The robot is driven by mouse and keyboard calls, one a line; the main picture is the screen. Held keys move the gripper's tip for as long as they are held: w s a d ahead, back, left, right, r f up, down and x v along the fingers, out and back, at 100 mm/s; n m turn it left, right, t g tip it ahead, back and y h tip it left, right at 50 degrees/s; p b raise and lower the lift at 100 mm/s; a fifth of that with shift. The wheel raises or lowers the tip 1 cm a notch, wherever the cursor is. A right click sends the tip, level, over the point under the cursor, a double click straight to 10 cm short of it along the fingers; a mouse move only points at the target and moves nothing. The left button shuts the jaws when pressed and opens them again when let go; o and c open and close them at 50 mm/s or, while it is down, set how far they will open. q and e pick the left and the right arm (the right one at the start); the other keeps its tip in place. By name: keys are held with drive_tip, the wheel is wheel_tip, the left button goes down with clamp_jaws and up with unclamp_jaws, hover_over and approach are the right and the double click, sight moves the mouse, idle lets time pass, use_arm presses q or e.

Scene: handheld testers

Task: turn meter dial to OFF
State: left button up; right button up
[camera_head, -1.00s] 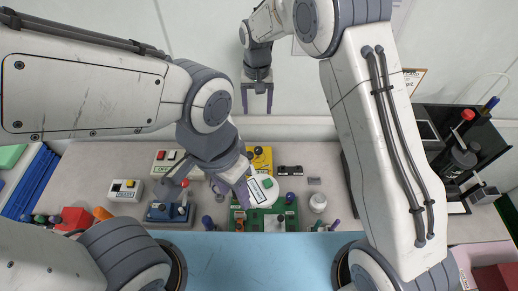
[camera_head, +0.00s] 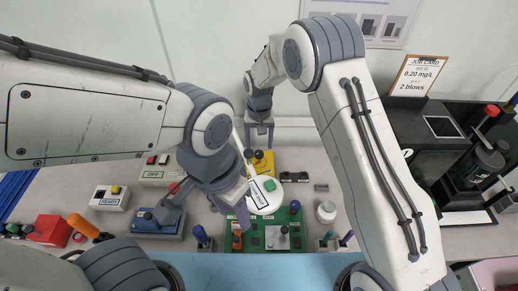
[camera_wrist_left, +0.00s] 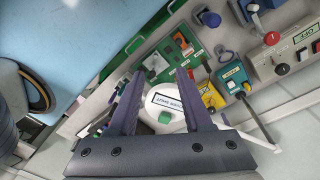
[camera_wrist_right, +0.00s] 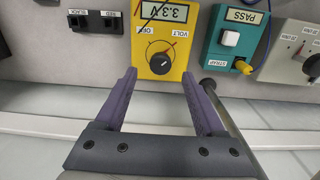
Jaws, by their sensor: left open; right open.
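The yellow meter (camera_wrist_right: 175,69) is in the right wrist view, upside down, with a display reading 3.3 V. Its black round dial (camera_wrist_right: 159,61) sits below the printed words OFF and VOLT; its white mark seems to lean toward VOLT. In the head view the meter (camera_head: 265,158) is at the back of the bench, partly behind my right gripper. My right gripper (camera_wrist_right: 160,80) is open and empty, its fingers to either side of the dial's line and apart from it; it also shows in the head view (camera_head: 260,130). My left gripper (camera_wrist_left: 162,72) is open and empty above the bench.
A teal PASS tester (camera_wrist_right: 231,45) stands beside the meter. A job card (camera_head: 418,76) stands at the back right.

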sight(259, 153)
drive_tip(key=shift+f, duration=2.1)
clamp_jaws()
